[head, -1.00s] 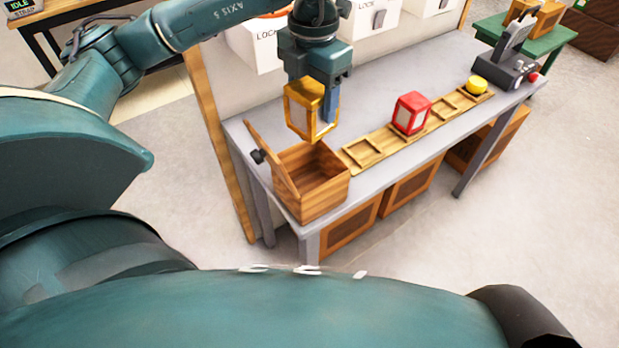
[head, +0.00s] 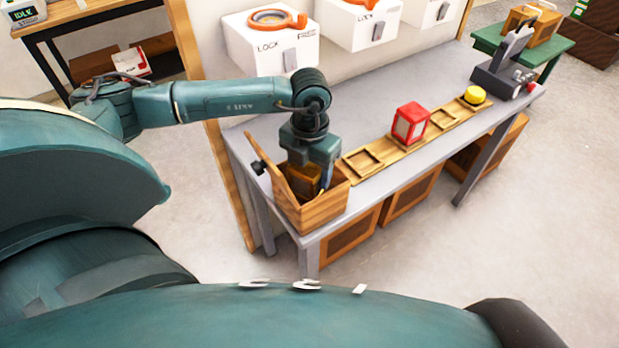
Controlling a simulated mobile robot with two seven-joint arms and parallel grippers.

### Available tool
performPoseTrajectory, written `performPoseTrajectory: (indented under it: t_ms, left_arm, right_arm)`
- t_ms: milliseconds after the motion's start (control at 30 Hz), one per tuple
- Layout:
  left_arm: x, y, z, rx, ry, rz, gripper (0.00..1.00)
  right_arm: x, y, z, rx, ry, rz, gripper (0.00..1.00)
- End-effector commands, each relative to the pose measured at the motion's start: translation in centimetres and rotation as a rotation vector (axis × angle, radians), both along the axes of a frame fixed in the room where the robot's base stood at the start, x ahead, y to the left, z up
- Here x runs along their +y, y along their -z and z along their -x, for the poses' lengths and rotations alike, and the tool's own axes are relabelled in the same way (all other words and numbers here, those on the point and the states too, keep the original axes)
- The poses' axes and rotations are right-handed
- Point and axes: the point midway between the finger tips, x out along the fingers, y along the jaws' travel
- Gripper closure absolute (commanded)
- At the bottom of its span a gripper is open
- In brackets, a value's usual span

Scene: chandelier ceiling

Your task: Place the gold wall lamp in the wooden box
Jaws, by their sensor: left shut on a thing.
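The gold wall lamp (head: 302,183) is down inside the open wooden box (head: 318,212), below the rim. The box stands at the near left end of the grey workbench, with its lid raised on the left side. My left gripper (head: 316,184) points down into the box and is shut on the lamp. The box's front wall hides the lamp's lower part, so I cannot tell whether it touches the floor of the box. My right gripper is not in view.
A wooden rack (head: 402,146) of square slots runs along the bench, holding a red lamp (head: 410,123) and a yellow round thing (head: 475,96). A dark grey device (head: 506,75) stands at the far end. White lock boxes (head: 263,42) hang on the wall behind.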

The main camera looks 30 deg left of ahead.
Motion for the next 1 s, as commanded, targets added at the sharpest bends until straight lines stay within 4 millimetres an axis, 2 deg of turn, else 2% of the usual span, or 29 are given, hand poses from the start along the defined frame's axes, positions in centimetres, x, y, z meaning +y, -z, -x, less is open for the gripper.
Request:
performPoseTrajectory:
  t_ms: [300,633,667,767,1000]
  left_arm:
    - [0.0,3.6,0.0,0.001,0.0,0.0,0.7]
    - [0.0,4.1,0.0,0.0,0.0,0.0,0.7]
    - [0.0,4.0,0.0,0.001,0.0,0.0,0.38]
    - [0.0,3.9,0.0,0.001,0.0,0.0,0.31]
    - [0.0,3.7,0.0,0.001,0.0,0.0,0.31]
  right_arm:
    - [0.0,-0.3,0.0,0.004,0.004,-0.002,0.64]
    - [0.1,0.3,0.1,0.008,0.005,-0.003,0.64]
    - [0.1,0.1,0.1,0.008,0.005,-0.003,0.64]
    - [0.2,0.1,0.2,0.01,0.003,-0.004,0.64]
    - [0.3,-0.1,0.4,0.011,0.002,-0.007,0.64]
